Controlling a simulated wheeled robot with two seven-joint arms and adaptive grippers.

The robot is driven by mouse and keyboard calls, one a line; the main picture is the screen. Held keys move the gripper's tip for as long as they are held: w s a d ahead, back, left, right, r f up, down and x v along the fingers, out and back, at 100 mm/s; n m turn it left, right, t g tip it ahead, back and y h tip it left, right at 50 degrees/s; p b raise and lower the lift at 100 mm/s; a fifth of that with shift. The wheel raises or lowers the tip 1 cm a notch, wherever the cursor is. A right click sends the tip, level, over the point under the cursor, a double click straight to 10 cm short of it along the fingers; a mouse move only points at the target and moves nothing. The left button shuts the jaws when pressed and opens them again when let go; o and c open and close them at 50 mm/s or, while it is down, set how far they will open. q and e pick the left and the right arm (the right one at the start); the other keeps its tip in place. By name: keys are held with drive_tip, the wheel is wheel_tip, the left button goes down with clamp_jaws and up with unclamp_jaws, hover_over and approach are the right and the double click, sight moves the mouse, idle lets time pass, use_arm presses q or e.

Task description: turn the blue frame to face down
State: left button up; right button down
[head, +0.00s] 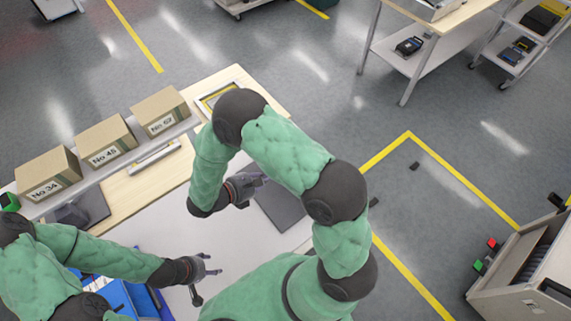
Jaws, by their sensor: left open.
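A blue object (118,298) shows in the head view at the bottom left, partly hidden beneath my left forearm. It looks like an open, bin-like shape, and I cannot tell which way it faces. My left gripper (203,283) is open and empty above the light work surface, to the right of the blue object and apart from it. My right gripper (250,186) is over the table beside a dark flat panel (280,207). My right arm partly hides it, and its fingers are too unclear to tell whether they are shut.
Boxes labelled No.34 (47,172), No.45 (106,142) and No.42 (160,110) line the table's far left edge. A silver bar (154,158) and a dark tablet-like item (84,208) lie near them. The pale middle of the table (160,225) is clear.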

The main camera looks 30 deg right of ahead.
use_arm(q)
drive_tip(key=shift+r+p, duration=0.65)
use_arm(e)
drive_tip(key=d+f, duration=0.1)
drive_tip(key=d, duration=0.6)
drive_tip(key=shift+w+d, duration=0.25)
drive_tip(key=shift+w, duration=0.05)
use_arm(q)
drive_tip(key=shift+r, duration=0.1)
drive_tip(key=shift+d+r, duration=0.15)
drive_tip(key=shift+d, duration=0.6)
use_arm(e)
drive_tip(key=shift+d+r+y, duration=0.1)
drive_tip(key=shift+d+y, duration=0.3)
